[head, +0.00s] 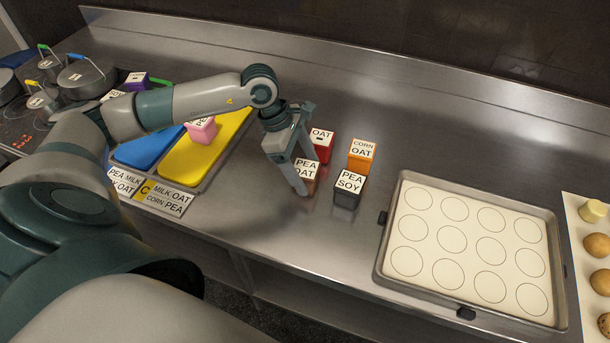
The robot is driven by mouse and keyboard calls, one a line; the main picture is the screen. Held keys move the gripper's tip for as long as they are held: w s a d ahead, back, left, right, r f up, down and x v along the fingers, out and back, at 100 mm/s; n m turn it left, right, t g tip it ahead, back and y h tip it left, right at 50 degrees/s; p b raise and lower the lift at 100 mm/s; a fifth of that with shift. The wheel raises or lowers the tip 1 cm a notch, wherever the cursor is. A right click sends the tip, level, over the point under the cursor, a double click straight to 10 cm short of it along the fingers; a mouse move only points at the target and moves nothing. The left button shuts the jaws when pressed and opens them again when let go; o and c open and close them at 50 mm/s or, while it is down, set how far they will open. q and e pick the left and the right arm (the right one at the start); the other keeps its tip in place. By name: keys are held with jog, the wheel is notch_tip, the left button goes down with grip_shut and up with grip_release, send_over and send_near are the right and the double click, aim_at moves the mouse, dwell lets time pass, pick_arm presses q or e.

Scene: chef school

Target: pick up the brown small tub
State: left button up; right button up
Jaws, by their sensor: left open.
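The brown small tub (311,187) stands on the steel counter, with a white lid reading PEA OAT. My left gripper (308,173) is open and reaches down over this tub. One finger passes in front of the tub's left side and hides part of it. The other finger is on the far side, towards the red tub. I cannot tell whether either finger touches the brown tub. My right gripper is not in view.
A red tub (323,144), an orange tub (360,155) and a dark grey tub (347,194) stand close by. A pink tub (201,132) is on the yellow board (222,143). A baking tray (385,262) lies right. Counter behind the tubs is clear.

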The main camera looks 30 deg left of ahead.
aim_at(311, 170)
pick_arm(q)
jog(key=c, duration=1.3)
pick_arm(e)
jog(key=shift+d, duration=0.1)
pick_arm(q)
jog(key=shift+r, duration=0.2)
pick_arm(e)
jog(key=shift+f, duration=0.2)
